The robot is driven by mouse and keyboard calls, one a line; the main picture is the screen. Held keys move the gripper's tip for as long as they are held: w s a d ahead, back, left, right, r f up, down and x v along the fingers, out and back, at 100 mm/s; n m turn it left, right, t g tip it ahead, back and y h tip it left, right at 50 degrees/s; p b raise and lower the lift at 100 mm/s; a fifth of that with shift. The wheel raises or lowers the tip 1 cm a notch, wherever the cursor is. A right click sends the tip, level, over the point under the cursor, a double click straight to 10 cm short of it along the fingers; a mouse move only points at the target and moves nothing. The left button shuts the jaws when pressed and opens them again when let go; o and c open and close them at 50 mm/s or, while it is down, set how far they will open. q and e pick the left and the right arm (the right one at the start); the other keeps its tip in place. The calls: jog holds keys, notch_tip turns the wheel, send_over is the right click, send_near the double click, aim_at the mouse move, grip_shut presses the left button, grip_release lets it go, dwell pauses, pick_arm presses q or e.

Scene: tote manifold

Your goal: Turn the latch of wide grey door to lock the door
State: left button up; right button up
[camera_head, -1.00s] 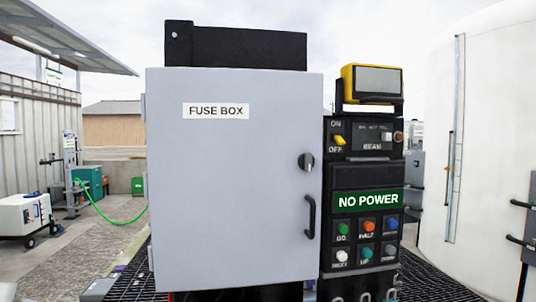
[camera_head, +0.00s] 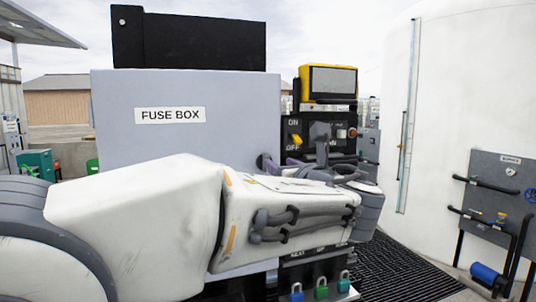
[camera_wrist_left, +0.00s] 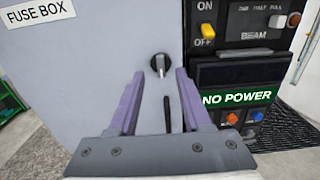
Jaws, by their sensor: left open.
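The wide grey door (camera_head: 185,95) labelled FUSE BOX stands shut, its lower half hidden by my left arm in the head view. Its round dark latch (camera_wrist_left: 160,64) shows in the left wrist view, with a light grey tab pointing roughly down. The black door handle (camera_wrist_left: 167,112) is below it. My left gripper (camera_wrist_left: 160,76) is open and empty, its purple fingers on either side of the latch in that view. Whether they touch it I cannot tell. In the head view, the left gripper (camera_head: 284,166) is by the door's right edge, partly hidden by my arm. My right gripper is out of view.
A black control panel (camera_head: 293,130) with an ON/OFF switch and a yellow-framed screen (camera_head: 331,80) stands right of the door. A green NO POWER sign (camera_wrist_left: 238,98) is on it. Several padlocks (camera_head: 321,289) hang below. A white tank (camera_head: 460,90) is at right.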

aim_at(267, 156)
pick_arm(q)
jog(key=p+x, duration=0.4)
jog(key=x, duration=0.5)
jog(key=shift+f, duration=0.1)
jog(key=shift+s, duration=0.1)
grip_shut()
